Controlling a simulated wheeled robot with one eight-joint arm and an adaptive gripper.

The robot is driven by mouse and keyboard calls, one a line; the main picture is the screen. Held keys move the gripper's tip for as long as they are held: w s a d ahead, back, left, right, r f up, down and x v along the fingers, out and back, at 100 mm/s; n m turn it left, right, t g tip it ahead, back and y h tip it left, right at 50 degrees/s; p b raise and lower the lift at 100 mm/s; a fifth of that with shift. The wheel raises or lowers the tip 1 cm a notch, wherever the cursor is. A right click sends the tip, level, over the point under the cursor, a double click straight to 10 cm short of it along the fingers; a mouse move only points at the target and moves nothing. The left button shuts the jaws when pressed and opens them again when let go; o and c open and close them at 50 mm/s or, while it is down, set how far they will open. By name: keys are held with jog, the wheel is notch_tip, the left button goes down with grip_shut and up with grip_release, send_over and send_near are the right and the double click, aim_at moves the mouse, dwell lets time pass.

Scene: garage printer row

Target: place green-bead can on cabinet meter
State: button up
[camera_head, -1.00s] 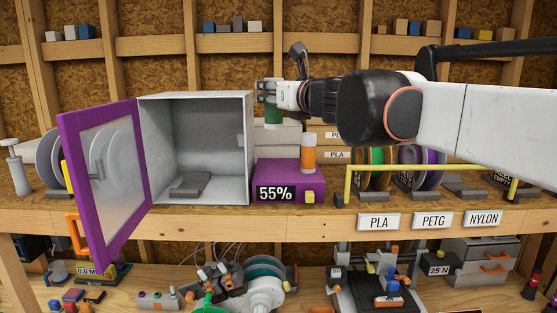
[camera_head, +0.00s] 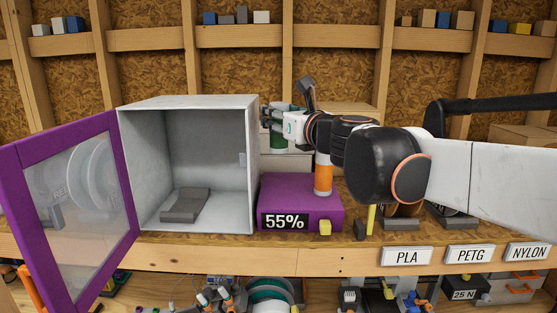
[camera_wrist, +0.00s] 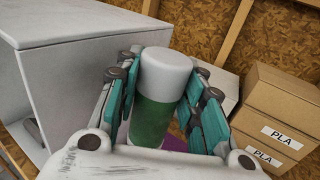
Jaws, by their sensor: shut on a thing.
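The green-bead can (camera_wrist: 152,120), green with a pale grey cap, is upright between the teal fingers of my gripper (camera_wrist: 163,92) in the wrist view. My gripper is shut on it. In the head view, my gripper (camera_head: 277,122) holds the can (camera_head: 277,139) behind and above the purple cabinet meter (camera_head: 288,196), which reads 55%. The can looks raised off the meter; their exact gap cannot be told. An orange can (camera_head: 324,173) with a white top stands on the meter's right part, under my wrist. Only a purple strip of the meter shows behind the can in the wrist view.
A grey cabinet (camera_head: 190,104) with its purple-framed door (camera_head: 128,215) swung open stands left of the meter. A dark grey block lies inside it. Boxes labelled PLA (camera_wrist: 285,104) are stacked to the right in the wrist view. A yellow knob (camera_head: 325,227) fronts the meter.

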aim_at(279, 150)
notch_tip(279, 150, down, 7)
jog(key=shift+p, duration=0.35)
jog(key=shift+s+f, duration=0.1)
jog(key=shift+f, duration=0.45)
notch_tip(279, 150, down, 3)
jog(key=shift+r, duration=0.2)
jog(key=shift+f, duration=0.1)
jog(key=o, duration=1.3)
jog(key=shift+f, duration=0.1)
